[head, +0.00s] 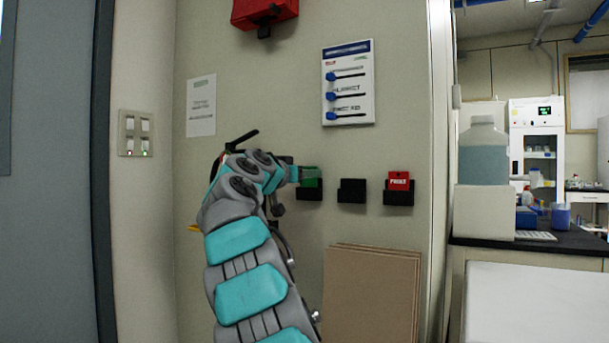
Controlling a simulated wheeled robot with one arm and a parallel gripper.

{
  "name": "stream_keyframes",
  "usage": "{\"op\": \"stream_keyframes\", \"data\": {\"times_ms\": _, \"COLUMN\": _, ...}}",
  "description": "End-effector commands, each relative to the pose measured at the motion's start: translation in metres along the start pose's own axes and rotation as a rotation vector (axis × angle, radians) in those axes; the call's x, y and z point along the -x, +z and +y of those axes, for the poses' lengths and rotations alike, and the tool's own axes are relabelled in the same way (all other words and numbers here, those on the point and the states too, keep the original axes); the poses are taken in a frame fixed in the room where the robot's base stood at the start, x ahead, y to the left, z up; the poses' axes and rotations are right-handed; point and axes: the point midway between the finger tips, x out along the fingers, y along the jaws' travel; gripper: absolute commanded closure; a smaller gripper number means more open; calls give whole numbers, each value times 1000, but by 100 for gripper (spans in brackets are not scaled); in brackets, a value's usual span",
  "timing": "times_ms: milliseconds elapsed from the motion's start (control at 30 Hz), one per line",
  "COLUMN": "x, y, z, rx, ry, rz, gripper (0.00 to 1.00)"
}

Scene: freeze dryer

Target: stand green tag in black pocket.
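The green tag (311,182) stands upright at the left black pocket (309,195) on the wall, with its lower part hidden behind the pocket front. My gripper (305,173) is at the tag's upper part, reaching in from the left. The fingers are small here, and I cannot tell whether they are closed on the tag or only beside it. The middle black pocket (352,191) is empty. The right black pocket (398,198) holds a red tag (399,181) with white lettering.
Flat brown boards (371,295) lean on the wall below the pockets. A white board with blue sliders (348,83) and a red box (264,12) are higher up. A switch plate (136,133) is at left. A bench with a large bottle (484,152) stands at right.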

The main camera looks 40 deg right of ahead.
Motion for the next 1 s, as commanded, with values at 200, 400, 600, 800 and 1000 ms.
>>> {"op": "stream_keyframes", "data": {"times_ms": 200, "x": 0, "y": 0, "z": 0, "rx": 0, "ry": 0, "rz": 0, "gripper": 93}}
{"op": "stream_keyframes", "data": {"times_ms": 400, "x": 0, "y": 0, "z": 0, "rx": 0, "ry": 0, "rz": 0, "gripper": 93}}
{"op": "stream_keyframes", "data": {"times_ms": 600, "x": 0, "y": 3, "z": 0, "rx": -1, "ry": 0, "rz": 0, "gripper": 93}}
{"op": "stream_keyframes", "data": {"times_ms": 800, "x": 0, "y": 7, "z": 0, "rx": -1, "ry": -1, "rz": 1, "gripper": 93}}
{"op": "stream_keyframes", "data": {"times_ms": 1000, "x": 0, "y": 8, "z": 0, "rx": -1, "ry": 0, "rz": 1, "gripper": 93}}
